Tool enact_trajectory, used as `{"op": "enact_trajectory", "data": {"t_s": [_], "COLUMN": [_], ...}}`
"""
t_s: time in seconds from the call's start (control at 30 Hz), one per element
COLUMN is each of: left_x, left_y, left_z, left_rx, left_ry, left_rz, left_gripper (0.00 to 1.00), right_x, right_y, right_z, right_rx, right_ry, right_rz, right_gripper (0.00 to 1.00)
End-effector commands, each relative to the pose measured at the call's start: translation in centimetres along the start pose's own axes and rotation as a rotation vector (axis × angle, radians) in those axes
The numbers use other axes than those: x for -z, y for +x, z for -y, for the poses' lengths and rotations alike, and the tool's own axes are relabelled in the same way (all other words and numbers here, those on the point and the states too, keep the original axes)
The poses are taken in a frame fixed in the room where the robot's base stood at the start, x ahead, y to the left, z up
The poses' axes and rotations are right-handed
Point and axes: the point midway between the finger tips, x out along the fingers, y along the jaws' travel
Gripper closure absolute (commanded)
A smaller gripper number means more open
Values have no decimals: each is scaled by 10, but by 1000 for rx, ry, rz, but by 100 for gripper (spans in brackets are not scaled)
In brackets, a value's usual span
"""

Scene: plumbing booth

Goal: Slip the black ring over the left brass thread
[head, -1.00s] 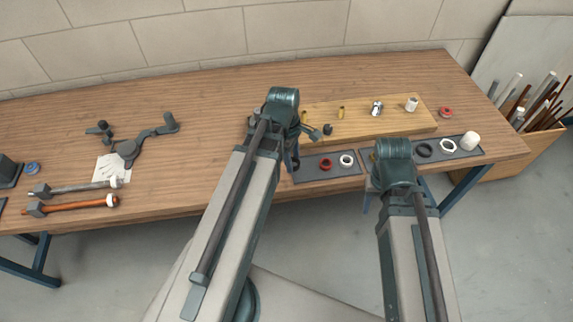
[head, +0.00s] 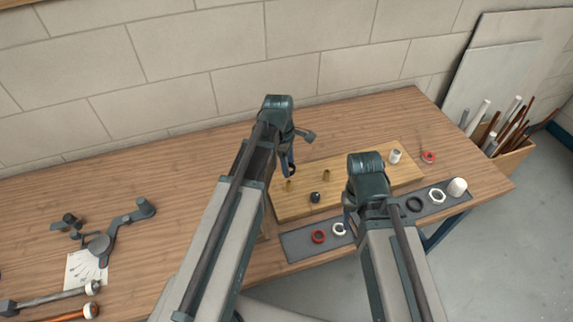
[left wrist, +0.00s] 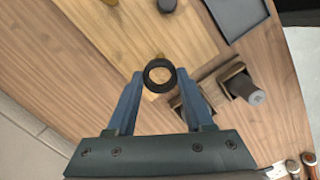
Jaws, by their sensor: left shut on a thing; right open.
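My left gripper (head: 290,171) is shut on a black ring (left wrist: 160,75), held between its fingertips in the left wrist view. In the head view the ring sits just above and close to the left brass thread (head: 289,185), a short upright stub on the wooden board (head: 395,187). Some brass colour shows through the ring's hole in the left wrist view; I cannot tell whether the ring is around the thread. A second brass thread (head: 326,175) stands to the right. My right gripper (head: 349,222) is open, partly hidden by its own arm, over the front of the board.
A black fitting (head: 315,197) stands on the board near the threads. A dark mat (head: 298,246) in front holds a red ring (head: 318,236), white rings and another black ring (head: 414,204). A white fitting (head: 394,156) stands at the board's right end.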

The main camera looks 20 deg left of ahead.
Motion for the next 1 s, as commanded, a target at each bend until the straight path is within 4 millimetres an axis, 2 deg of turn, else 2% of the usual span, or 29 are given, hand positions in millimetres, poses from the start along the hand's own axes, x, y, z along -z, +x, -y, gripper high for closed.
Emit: {"op": "enact_trajectory", "data": {"t_s": [0.37, 1.0], "left_x": [1, 5], "left_y": [10, 41], "left_z": [0, 0], "left_rx": [0, 0], "left_ry": [0, 0], "left_rz": [0, 0], "left_gripper": [100, 100], "right_x": [1, 3], "right_y": [10, 41], "right_z": [1, 4], "right_rx": [0, 0], "right_ry": [0, 2], "right_rz": [0, 0], "right_gripper": [50, 50]}}
